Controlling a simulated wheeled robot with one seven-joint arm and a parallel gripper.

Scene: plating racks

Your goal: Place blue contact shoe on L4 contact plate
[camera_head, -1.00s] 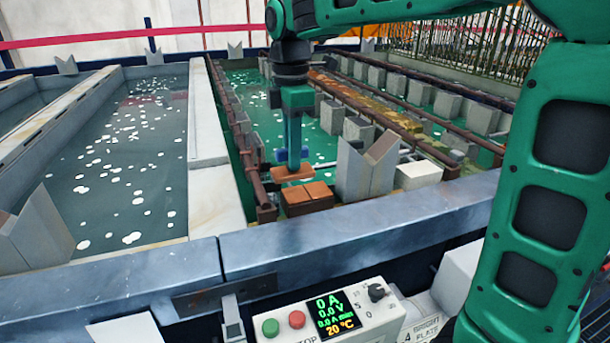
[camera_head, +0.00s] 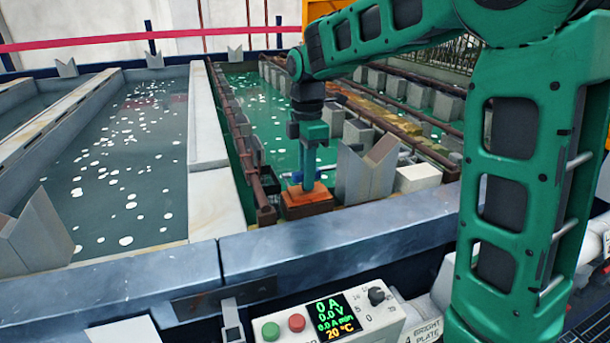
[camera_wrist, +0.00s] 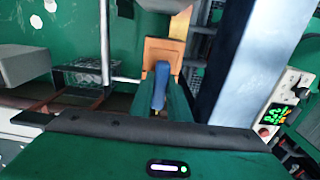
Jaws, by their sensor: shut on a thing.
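The blue contact shoe is a copper slab with a blue handle. In the head view the shoe (camera_head: 308,189) lies level over the copper contact plate (camera_head: 308,211), with no clear gap between them. In the wrist view the shoe's blue handle (camera_wrist: 160,82) stands between my fingers, with its copper slab just beyond. My gripper (camera_head: 309,180) points straight down and is shut on the blue handle; it also shows in the wrist view (camera_wrist: 167,97). The fingers hide part of the handle. I cannot read any L4 label.
A grey V-notched block (camera_head: 367,172) stands close to the right of the plate. A white block (camera_head: 417,177) lies farther right. The tank's front rim (camera_head: 340,223) and a control box (camera_head: 335,314) reading 0 A are nearer. A rusty rail (camera_head: 240,140) runs along the left.

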